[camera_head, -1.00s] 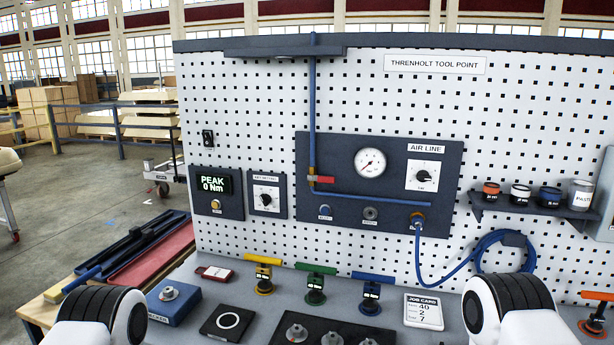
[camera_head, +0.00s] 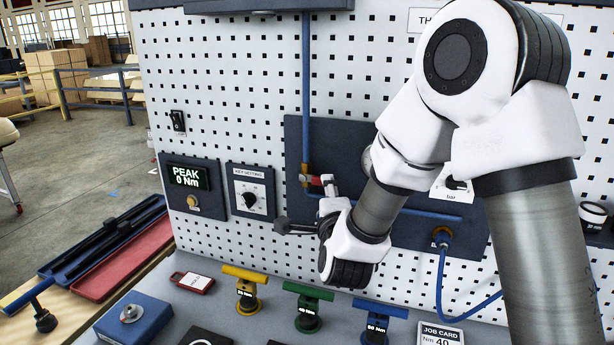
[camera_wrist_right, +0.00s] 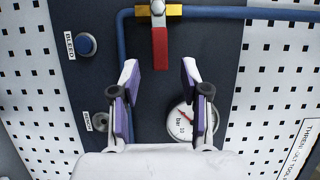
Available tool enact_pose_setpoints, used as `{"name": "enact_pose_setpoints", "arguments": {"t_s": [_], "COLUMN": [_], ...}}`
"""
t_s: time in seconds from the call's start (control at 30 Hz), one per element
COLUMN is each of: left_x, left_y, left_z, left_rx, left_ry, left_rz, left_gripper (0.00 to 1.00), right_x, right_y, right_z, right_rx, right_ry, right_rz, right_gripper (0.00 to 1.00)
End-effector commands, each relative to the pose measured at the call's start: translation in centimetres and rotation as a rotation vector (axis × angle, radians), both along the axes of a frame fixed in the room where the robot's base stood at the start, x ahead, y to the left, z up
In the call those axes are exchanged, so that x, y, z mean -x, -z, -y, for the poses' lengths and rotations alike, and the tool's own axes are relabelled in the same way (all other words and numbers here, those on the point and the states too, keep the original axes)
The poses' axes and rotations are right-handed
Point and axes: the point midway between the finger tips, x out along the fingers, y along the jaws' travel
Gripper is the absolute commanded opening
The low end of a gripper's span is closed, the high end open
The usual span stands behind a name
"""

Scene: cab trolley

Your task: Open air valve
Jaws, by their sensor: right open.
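The air valve has a brass body (camera_wrist_right: 174,11) on the blue pipe and a red handle (camera_wrist_right: 160,47). The handle lies crosswise to the pipe; in the head view it (camera_head: 308,181) is partly covered by my right gripper. My right gripper (camera_wrist_right: 160,72) is open, its purple-padded fingers pointing at the handle. The handle's free end lies near the gap between the fingertips; I cannot tell whether they touch. The pressure gauge (camera_wrist_right: 180,125) shows behind the right finger in the wrist view and is mostly hidden by my arm in the head view. My left gripper is not in view.
The bleed button (camera_wrist_right: 86,45) is beside the valve on the dark panel. The peak display (camera_head: 188,177) reads 0 Nm. Yellow (camera_head: 245,274), green (camera_head: 308,291) and blue (camera_head: 381,308) T-handled tools stand on the bench. The blue air hose (camera_head: 440,285) hangs right of my forearm.

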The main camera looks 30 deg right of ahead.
Motion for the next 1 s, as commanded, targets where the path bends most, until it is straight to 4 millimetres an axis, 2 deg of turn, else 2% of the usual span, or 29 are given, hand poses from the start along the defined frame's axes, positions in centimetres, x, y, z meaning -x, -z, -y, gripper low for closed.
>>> {"name": "enact_pose_setpoints", "arguments": {"t_s": [0.03,0.1,0.3,0.6,0.73,1.0], "left_x": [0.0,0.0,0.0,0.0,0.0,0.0], "left_y": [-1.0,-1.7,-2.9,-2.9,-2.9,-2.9], "left_z": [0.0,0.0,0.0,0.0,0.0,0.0], "left_rx": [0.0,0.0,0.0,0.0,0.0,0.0], "left_ry": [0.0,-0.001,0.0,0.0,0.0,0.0], "left_rz": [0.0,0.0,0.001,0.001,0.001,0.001], "left_gripper": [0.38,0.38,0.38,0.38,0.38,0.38], "right_x": [-0.8,-2.1,-5.0,-5.6,-5.6,-5.6], "right_y": [-0.4,-0.5,-0.1,0.1,0.1,0.0], "right_z": [0.5,1.1,2.6,2.8,2.8,2.8], "right_rx": [-0.004,-0.002,0.001,0.003,0.003,0.004], "right_ry": [0.002,0.002,-0.001,-0.002,-0.003,-0.002], "right_rz": [0.0,-0.002,-0.005,-0.005,-0.005,-0.003], "right_gripper": [0.46,0.46,0.46,0.46,0.0,0.0]}}
